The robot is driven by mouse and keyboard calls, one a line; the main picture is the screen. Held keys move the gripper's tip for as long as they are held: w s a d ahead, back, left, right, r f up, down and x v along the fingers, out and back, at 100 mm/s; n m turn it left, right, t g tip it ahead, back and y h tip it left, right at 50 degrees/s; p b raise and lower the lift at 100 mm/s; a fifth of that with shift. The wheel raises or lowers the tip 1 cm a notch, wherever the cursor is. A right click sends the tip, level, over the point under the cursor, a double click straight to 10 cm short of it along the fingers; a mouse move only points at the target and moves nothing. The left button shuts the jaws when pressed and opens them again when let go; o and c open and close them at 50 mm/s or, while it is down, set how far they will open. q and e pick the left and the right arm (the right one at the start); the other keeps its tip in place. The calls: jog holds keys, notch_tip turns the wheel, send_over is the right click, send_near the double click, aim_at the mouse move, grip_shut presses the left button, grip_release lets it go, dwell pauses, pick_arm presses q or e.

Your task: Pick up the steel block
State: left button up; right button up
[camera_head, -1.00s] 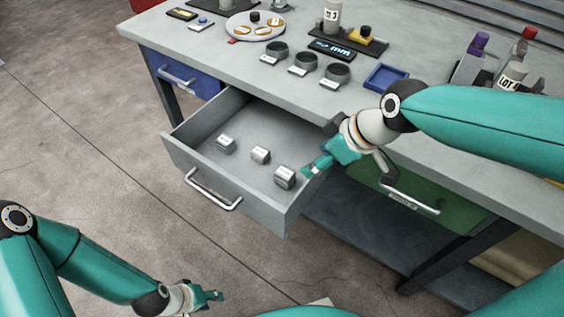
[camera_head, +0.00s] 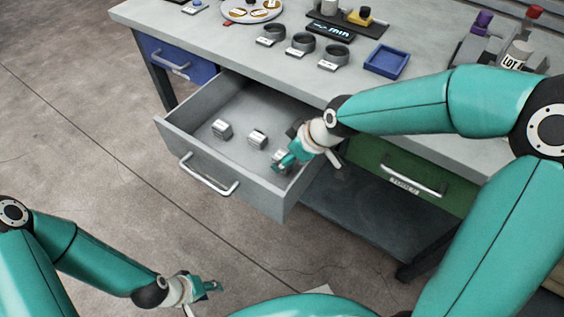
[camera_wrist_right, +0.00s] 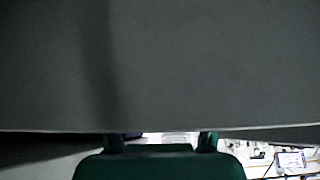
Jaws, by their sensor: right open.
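Three small metal blocks sit apart in the open grey drawer: a left block (camera_head: 222,129), a middle block (camera_head: 258,139) and a right block (camera_head: 279,167). Their labels are too small to read, so I cannot tell which is the steel one. My right gripper (camera_head: 287,162) is at the right block and partly hides it; contact cannot be told. In the right wrist view its two fingertips (camera_wrist_right: 160,141) are apart, with a pale shape between them. My left gripper (camera_head: 207,287) is low at the left, away from the drawer, its jaw opening unclear.
The drawer (camera_head: 205,168) stands pulled out under the grey workbench (camera_head: 225,57). Ring-shaped holders (camera_head: 303,43) and a blue tray (camera_head: 387,61) stand on the bench. A closed green drawer (camera_head: 390,178) is to the right. A dark grey surface (camera_wrist_right: 200,65) fills most of the right wrist view.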

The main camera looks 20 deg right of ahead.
jog(key=shift+x, duration=1.45)
grip_shut()
